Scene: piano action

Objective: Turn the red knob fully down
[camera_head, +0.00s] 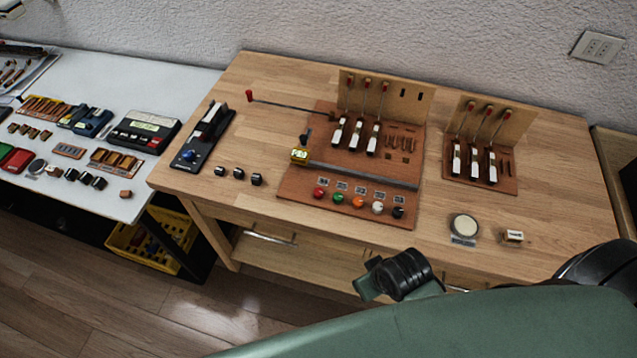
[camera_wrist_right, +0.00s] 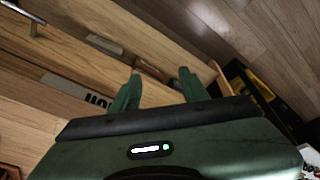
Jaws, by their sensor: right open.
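The red knob (camera_head: 319,193) is the leftmost of a row of coloured knobs along the front of a brown board (camera_head: 290,187) on the wooden table. Small labels sit behind the knobs. In the right wrist view my right gripper (camera_wrist_right: 160,82) has its two green fingers apart with nothing held between them. It faces the wooden drawer fronts and floor, and the red knob does not show there. In the head view my green and black arm fills the lower right, in front of the table and apart from the knob. My left gripper is not in view.
Beside the red knob are green, orange, white and black knobs (camera_head: 398,212). Red-tipped levers stand on upright panels (camera_head: 410,95) behind. Several small black knobs (camera_head: 238,174) lie to the left. A round dial (camera_head: 464,225) lies at the right. The table's front-left area is mostly clear.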

